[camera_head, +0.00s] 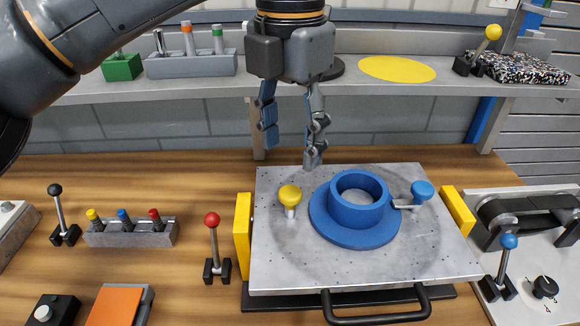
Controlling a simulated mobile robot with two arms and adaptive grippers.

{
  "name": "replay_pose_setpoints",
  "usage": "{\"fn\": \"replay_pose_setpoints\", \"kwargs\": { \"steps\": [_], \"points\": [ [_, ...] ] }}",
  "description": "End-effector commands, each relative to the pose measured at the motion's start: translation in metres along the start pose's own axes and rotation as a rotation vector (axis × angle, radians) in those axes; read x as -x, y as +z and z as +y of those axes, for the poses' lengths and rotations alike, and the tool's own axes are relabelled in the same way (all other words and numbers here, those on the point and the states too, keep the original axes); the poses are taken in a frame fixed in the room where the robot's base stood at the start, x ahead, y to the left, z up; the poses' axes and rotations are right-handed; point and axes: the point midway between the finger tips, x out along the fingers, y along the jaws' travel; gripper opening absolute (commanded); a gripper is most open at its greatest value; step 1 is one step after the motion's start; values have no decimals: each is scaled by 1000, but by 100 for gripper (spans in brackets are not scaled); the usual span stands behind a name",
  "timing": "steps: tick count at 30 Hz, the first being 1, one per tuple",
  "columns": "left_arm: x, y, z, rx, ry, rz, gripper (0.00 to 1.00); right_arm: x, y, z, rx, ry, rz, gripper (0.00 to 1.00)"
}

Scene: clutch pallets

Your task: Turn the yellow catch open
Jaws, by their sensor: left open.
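The yellow catch (290,194) is a round yellow knob on a short silver post, left of the blue flanged ring (359,206) on the grey metal plate (285,258). Its arm is hard to make out under the knob. A blue catch (422,191) stands right of the ring, its metal arm pointing left to the ring's flange. My left gripper (292,150) hangs above and behind the yellow catch, pointing down, fingers apart and empty. It does not touch the catch. My right gripper is out of view.
The plate has yellow side blocks (243,235) and a black front handle (377,310). A red-knobbed lever (213,243) stands left of it, a blue-knobbed lever (507,262) right. A grey shelf (200,88) runs behind my gripper. Wooden bench left of the plate is partly clear.

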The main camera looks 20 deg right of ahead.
Motion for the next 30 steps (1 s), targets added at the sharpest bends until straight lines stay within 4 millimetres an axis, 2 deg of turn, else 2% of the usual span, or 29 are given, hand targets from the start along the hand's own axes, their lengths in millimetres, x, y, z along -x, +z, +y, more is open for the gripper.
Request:
{"fn": "replay_pose_setpoints", "kwargs": {
  "steps": [3, 9, 24, 27, 30],
  "points": [
    [23, 1, 0, 1, 1, -2, 54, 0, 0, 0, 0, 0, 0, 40],
    [43, 0, 0, 1, 1, 0, 54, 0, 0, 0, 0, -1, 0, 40],
    [46, 0, 0, 0, 0, 0, 54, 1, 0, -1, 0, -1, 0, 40],
    [56, 0, 0, 0, 0, 0, 54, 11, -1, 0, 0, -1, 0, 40],
    [81, 0, 0, 0, 1, 0, 54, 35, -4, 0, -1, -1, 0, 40]
  ]
}}
